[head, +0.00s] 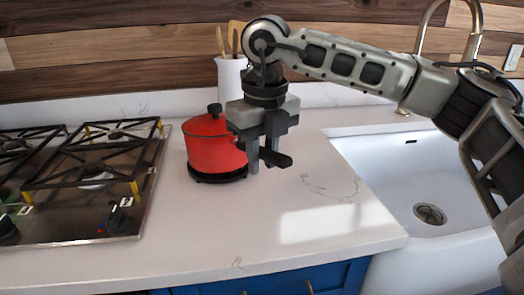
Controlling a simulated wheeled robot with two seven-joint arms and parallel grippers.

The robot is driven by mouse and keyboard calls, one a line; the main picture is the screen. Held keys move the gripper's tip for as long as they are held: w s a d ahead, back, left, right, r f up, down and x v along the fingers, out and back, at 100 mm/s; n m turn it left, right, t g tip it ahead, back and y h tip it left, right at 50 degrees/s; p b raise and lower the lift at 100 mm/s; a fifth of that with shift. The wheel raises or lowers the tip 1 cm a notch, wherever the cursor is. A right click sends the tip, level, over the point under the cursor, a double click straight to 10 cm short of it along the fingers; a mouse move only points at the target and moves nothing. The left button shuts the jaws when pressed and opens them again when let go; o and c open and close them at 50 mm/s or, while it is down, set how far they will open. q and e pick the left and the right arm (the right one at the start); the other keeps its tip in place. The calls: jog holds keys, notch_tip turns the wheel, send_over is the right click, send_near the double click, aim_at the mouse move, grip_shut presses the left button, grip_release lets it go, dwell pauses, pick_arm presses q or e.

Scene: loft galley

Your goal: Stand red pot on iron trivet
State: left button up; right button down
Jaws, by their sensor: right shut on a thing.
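The red pot (211,150), with a lid and dark knob, is upright on the white counter between the hob and the sink. The black iron trivet (218,180) shows as a dark rim directly under it. The pot looks centred over the trivet, and I see no clear gap between them. My right gripper (260,167) points down at the pot's right side, shut on its black handle, whose end sticks out to the right of the fingers. My left gripper is not in view.
A gas hob (85,180) with black grates is at the left. A white sink (410,185) with a tap (476,45) is at the right. A white crock (230,80) with wooden utensils stands behind the pot. The counter in front is clear.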

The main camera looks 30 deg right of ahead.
jog(key=shift+f, duration=0.55)
jog(key=shift+s+f+b, duration=0.1)
jog(key=shift+f+b, duration=0.4)
jog(key=shift+b, duration=0.05)
jog(key=shift+f, duration=0.3)
jog(key=shift+s+f+b, duration=0.1)
jog(key=shift+f+b, duration=0.15)
jog(key=shift+b, duration=0.25)
